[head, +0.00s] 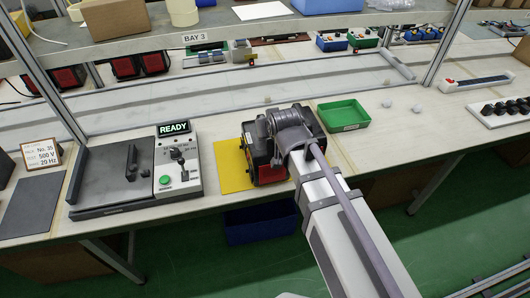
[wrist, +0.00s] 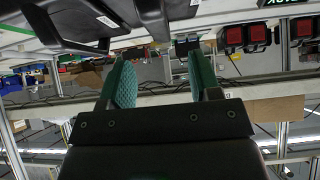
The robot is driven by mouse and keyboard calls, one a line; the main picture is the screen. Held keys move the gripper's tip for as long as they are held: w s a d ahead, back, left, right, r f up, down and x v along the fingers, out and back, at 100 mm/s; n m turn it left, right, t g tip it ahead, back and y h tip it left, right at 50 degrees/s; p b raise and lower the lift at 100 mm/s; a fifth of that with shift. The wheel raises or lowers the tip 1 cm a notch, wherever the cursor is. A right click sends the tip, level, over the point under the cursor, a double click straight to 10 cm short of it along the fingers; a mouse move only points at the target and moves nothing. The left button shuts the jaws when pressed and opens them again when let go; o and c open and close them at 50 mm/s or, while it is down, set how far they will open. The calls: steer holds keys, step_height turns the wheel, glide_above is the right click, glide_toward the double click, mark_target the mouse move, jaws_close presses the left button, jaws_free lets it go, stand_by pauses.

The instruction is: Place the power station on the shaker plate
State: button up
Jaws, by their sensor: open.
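The power station (head: 268,173), a black box with red faces, stands on a yellow mat (head: 231,178) at the bench's front. My wrist and gripper (head: 285,122) cover much of its top and right side in the head view.
A green tray (head: 343,116) sits right of the power station. A sign card (head: 42,153) stands left of the shaker plate. Similar red-and-black boxes (head: 125,67) stand behind, beneath a shelf (head: 195,38) with uprights. A blue bin (head: 260,224) is below the bench.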

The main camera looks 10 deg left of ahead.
mark_target(265, 146)
steer(key=b+x, duration=0.1)
steer(key=x, duration=0.2)
steer(key=shift+w+f+b, duration=0.15)
steer(key=shift+f+b, duration=0.15)
steer(key=shift+f, duration=0.1)
steer(key=shift+r, duration=0.1)
steer(key=b+x, duration=0.3)
steer(key=x, duration=0.2)
steer(key=shift+w+a+b, duration=0.1)
steer(key=shift+w+b, duration=0.05)
steer(key=shift+b, duration=0.15)
jaws_close()
stand_by(0.5)
